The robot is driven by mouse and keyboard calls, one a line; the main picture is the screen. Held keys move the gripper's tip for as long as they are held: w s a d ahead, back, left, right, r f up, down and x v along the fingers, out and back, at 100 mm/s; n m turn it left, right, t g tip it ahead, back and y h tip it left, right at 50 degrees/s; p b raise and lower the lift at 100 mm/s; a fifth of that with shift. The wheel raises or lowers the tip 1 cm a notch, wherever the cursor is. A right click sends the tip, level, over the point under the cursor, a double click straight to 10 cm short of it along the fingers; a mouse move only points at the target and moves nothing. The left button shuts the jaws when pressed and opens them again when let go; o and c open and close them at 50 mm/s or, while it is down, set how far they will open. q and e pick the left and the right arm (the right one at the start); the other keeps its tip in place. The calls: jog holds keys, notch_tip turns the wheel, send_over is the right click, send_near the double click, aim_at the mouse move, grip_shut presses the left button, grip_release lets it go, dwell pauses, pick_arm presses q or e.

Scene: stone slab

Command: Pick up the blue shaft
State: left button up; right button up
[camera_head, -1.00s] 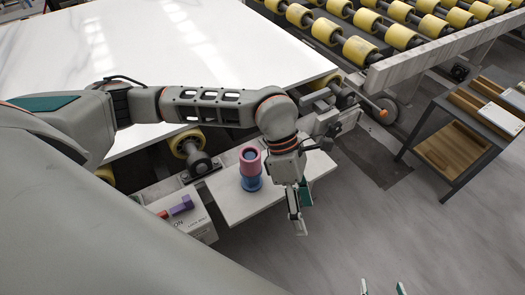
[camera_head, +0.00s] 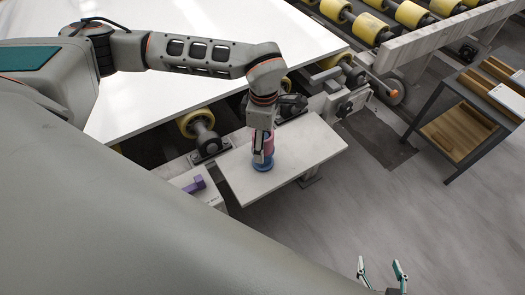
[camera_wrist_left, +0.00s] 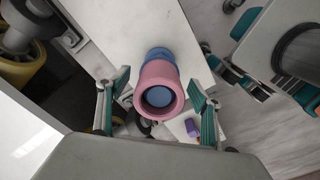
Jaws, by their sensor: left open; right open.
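The blue shaft (camera_head: 263,164) stands upright on a small white shelf (camera_head: 308,158), with a pink sleeve (camera_head: 268,143) around its upper part. In the left wrist view, the blue shaft (camera_wrist_left: 160,54) shows beyond the pink sleeve (camera_wrist_left: 152,76), and blue also shows inside the sleeve's round opening. My left gripper (camera_head: 264,156) is at the pink sleeve, from above. In the left wrist view my left gripper (camera_wrist_left: 158,84) is open, with one finger on each side of the sleeve and gaps visible. My right gripper (camera_head: 382,268) is open and empty at the bottom edge.
A purple block (camera_head: 194,185) lies on a pale box left of the shelf. A large white slab (camera_head: 180,100) and yellow rollers (camera_head: 195,121) lie behind. A dark rack (camera_head: 465,125) with wooden boards stands at right. The floor between is clear.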

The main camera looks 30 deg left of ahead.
pick_arm(q)
notch_tip(320, 180, down, 4)
jog(key=shift+f, duration=0.25)
jog(key=c, duration=1.4)
jog(key=shift+c, duration=1)
jog(key=shift+w+r, duration=0.1)
jog(key=shift+r, duration=0.05)
